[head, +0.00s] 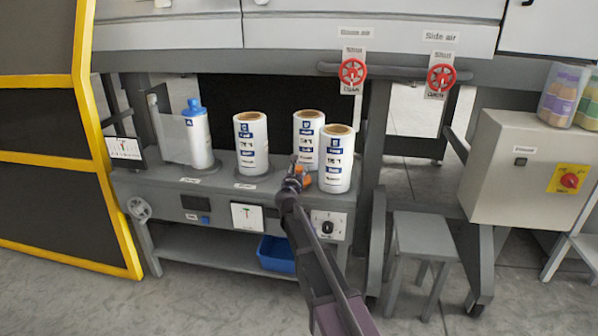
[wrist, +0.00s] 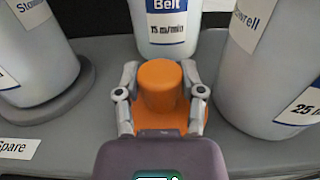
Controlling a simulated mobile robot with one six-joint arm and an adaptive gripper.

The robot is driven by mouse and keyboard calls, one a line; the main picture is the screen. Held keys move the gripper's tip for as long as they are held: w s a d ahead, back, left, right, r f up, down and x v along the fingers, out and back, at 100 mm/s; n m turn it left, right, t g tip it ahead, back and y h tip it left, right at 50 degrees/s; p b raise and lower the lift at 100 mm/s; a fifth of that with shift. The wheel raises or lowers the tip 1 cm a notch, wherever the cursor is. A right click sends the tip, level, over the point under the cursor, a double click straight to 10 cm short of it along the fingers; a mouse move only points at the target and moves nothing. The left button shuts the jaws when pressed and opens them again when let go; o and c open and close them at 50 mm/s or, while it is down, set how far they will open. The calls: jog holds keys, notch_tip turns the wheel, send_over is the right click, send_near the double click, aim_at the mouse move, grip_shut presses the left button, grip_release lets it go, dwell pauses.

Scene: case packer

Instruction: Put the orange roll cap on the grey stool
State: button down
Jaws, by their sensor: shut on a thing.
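The orange roll cap (wrist: 160,88) is between the two fingers of my gripper (wrist: 160,98) in the wrist view. The fingers are shut on it from both sides. In the head view my gripper (head: 297,178) is at the front of the grey machine shelf, beside the white rolls, and a bit of orange cap (head: 305,180) shows at its tip. I cannot tell whether the cap touches the shelf. The grey stool (head: 422,236) stands on the floor to the right of the shelf, its top bare.
Labelled white rolls (head: 251,145), (head: 308,140), (head: 338,160) stand on the shelf close to my gripper. A blue-capped roll (head: 197,138) stands further left. A grey post (head: 376,190) rises between shelf and stool. A control box (head: 525,175) is right of the stool.

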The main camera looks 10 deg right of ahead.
jog(key=shift+c, duration=1)
grip_release()
jog(key=shift+r, duration=0.1)
jog(key=shift+r+p, duration=0.1)
jog(key=shift+p, duration=0.2)
jog(key=v, duration=1.2)
